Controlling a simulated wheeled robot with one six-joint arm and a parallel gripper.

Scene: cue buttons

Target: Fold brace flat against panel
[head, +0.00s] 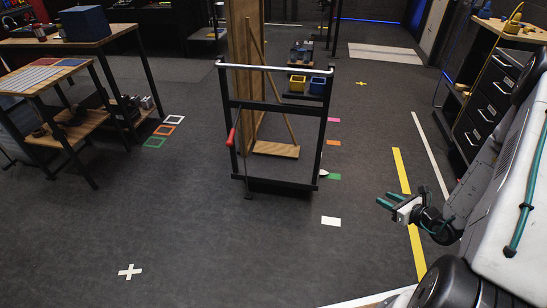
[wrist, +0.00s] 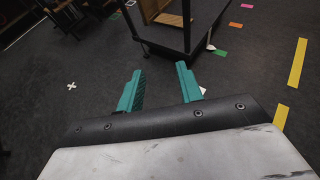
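A tall wooden panel (head: 241,75) stands upright behind the black cart frame in the head view. A thin wooden brace (head: 270,80) slants from high on the panel down to the right, its lower end at a flat wooden foot board (head: 276,149); it stands away from the panel. The frame partly covers them. The foot board (wrist: 173,19) also shows at the top of the wrist view, with the brace out of sight or cut off. My gripper (head: 383,203) is open and empty, right of the cart and well apart from the brace; its teal fingers (wrist: 158,80) are spread in the wrist view.
The black cart frame (head: 277,105) has a white top bar and a red grip (head: 230,138) on its left. Blue and yellow bins (head: 297,84) stand behind it. Wooden tables (head: 70,36) are left, a drawer bench (head: 490,100) right. The front floor is clear.

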